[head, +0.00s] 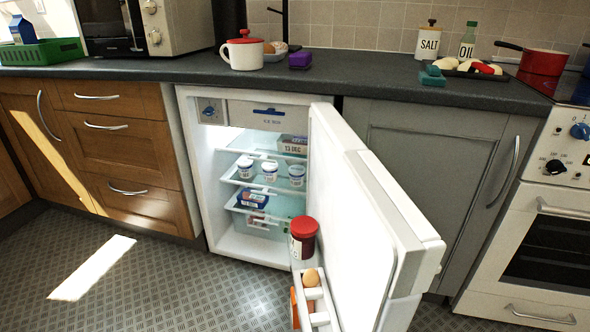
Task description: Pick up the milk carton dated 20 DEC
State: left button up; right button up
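A blue carton with a gabled top (20,28) stands upright in a green crate (45,52) on the worktop at the far left. The crate wall hides its lower part, and I can read no date on it. The small fridge (232,244) stands open below the worktop. A container marked 13 DEC (292,146) lies on its top shelf. I see no label reading 20 DEC. Neither of my grippers is in view.
The open fridge door (345,190) juts out toward me, with a red-lidded jar (303,238) and an egg (311,277) in its racks. Several small pots and a blue tub (253,197) sit on shelves. A microwave (150,28) stands beside the crate. The floor at left is clear.

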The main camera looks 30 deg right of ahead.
aim_at(22, 31)
jog(key=k+l, duration=0.1)
jog(key=l, duration=0.4)
jog(key=k+l, duration=0.1)
jog(key=l, duration=0.9)
jog(key=k+l, duration=0.15)
jog(key=l, duration=0.35)
jog(key=u, duration=0.5)
jog(key=i+j+u, duration=0.2)
jog(key=j, duration=0.3)
jog(key=i+j+u, duration=0.15)
jog(key=j, duration=0.3)
jog(key=i+j+u, duration=0.2)
jog(key=j, duration=0.25)
jog(key=i+j+u, duration=0.2)
jog(key=j, duration=0.2)
jog(key=i+z, duration=0.2)
jog(key=i, duration=0.25)
jog(key=i+j+z, duration=0.15)
jog(key=i, duration=0.3)
jog(key=i+j+z, duration=0.2)
jog(key=i, duration=0.25)
jog(key=i+j+z, duration=0.2)
jog(key=i, duration=0.25)
